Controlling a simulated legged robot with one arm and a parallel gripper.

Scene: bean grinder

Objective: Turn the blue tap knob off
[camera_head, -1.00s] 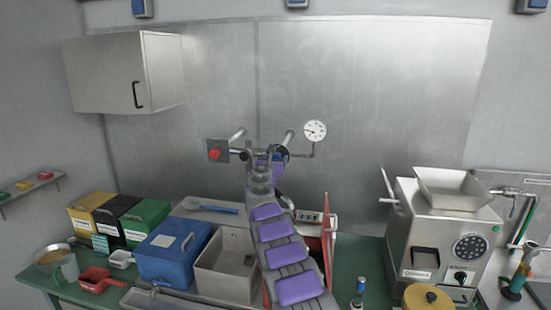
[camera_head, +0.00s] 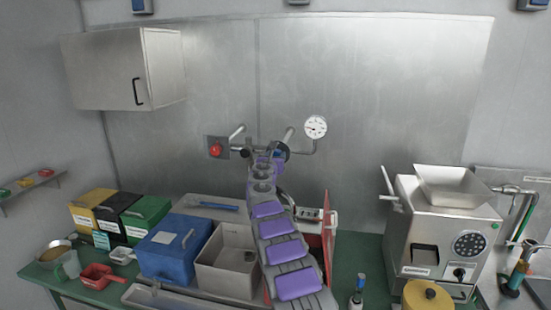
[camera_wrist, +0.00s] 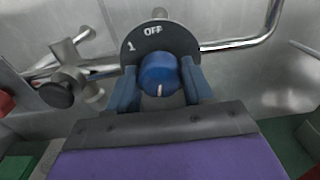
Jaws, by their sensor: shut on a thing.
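The blue tap knob (camera_wrist: 159,74) sits in front of a dark round dial plate (camera_wrist: 158,42) in the wrist view. The plate reads OFF at its top and 1 at its upper left. The knob's white mark points down in the picture, away from OFF. My gripper (camera_wrist: 160,86) is shut on the knob, with one blue finger on each side. In the head view my gripper (camera_head: 272,154) is at the wall pipes, and my arm hides most of the knob.
A pressure gauge (camera_head: 316,127) stands right of my gripper, and a red button (camera_head: 215,150) is on the left. A valve handle (camera_wrist: 72,78) is close on the left in the wrist view.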

